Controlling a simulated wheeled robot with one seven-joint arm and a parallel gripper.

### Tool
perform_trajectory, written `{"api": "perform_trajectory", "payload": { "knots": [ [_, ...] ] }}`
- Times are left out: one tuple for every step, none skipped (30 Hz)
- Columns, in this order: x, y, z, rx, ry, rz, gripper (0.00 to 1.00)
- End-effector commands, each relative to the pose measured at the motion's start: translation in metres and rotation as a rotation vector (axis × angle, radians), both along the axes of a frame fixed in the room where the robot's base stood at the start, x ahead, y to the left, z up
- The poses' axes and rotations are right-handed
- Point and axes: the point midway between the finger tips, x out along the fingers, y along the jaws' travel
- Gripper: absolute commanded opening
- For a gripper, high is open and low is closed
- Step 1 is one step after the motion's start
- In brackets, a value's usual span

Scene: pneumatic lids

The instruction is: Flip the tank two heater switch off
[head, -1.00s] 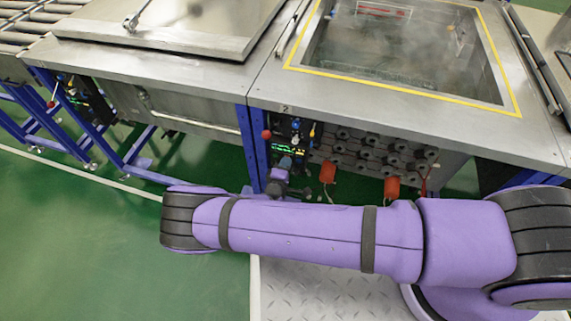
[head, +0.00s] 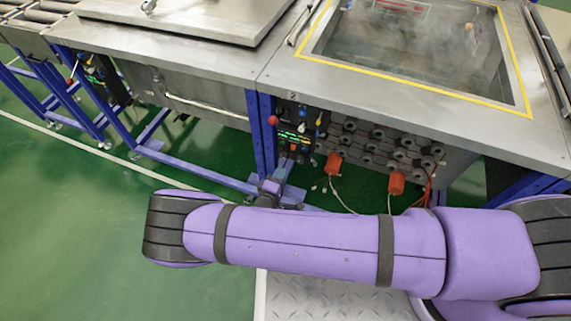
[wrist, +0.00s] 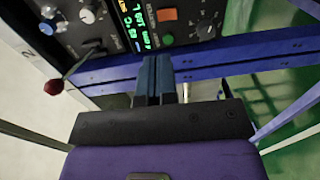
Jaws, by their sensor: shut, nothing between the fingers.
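Tank two's control panel (head: 299,122) sits under the front edge of the tank marked 2, beside a blue leg. In the wrist view the panel carries a lit green display (wrist: 128,25), a red square button (wrist: 166,14), a green round button (wrist: 167,39), knobs and a blue button (wrist: 46,28). A lever with a red ball (wrist: 54,86) sticks out at left. I cannot tell which control is the heater switch. My gripper (wrist: 155,60) is shut and empty, its tips overlapping the blue frame below the panel in the picture. No contact is evident.
A blue frame bar (wrist: 230,55) crosses beside the panel. Orange-red fittings (head: 396,183) with hanging cables and grey round parts are right of the panel. The steel tank top (head: 270,75) overhangs it. Green floor lies open at left.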

Motion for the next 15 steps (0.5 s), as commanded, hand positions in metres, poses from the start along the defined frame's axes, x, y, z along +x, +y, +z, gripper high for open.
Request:
{"api": "perform_trajectory", "payload": {
  "knots": [
    [-0.008, 0.003, 0.001, 0.0, 0.0, 0.001, 0.0],
    [-0.011, 0.004, 0.001, 0.001, 0.0, 0.001, 0.0],
    [-0.015, 0.006, 0.002, 0.001, 0.0, 0.0, 0.0],
    [-0.018, 0.007, 0.002, 0.0, 0.0, 0.0, 0.0],
    [-0.02, 0.008, 0.002, 0.0, 0.0, 0.0, 0.0],
    [-0.023, 0.009, 0.002, 0.0, 0.0, 0.001, 0.0],
    [-0.024, 0.009, 0.002, 0.0, 0.0, 0.001, 0.0],
    [-0.025, 0.009, 0.003, 0.0, 0.0, 0.001, 0.0],
    [-0.026, 0.01, 0.003, 0.0, 0.0, 0.0, 0.0],
    [-0.027, 0.01, 0.003, 0.0, 0.0, 0.0, 0.0],
    [-0.027, 0.01, 0.003, 0.0, 0.0, 0.0, 0.0],
    [-0.027, 0.01, 0.003, 0.0, 0.0, 0.0, 0.0],
    [-0.027, 0.01, 0.003, -0.001, 0.0, 0.0, 0.0],
    [-0.027, 0.01, 0.003, 0.0, 0.0, 0.0, 0.0],
    [-0.027, 0.01, 0.003, 0.0, 0.0, 0.0, 0.0]
  ]
}}
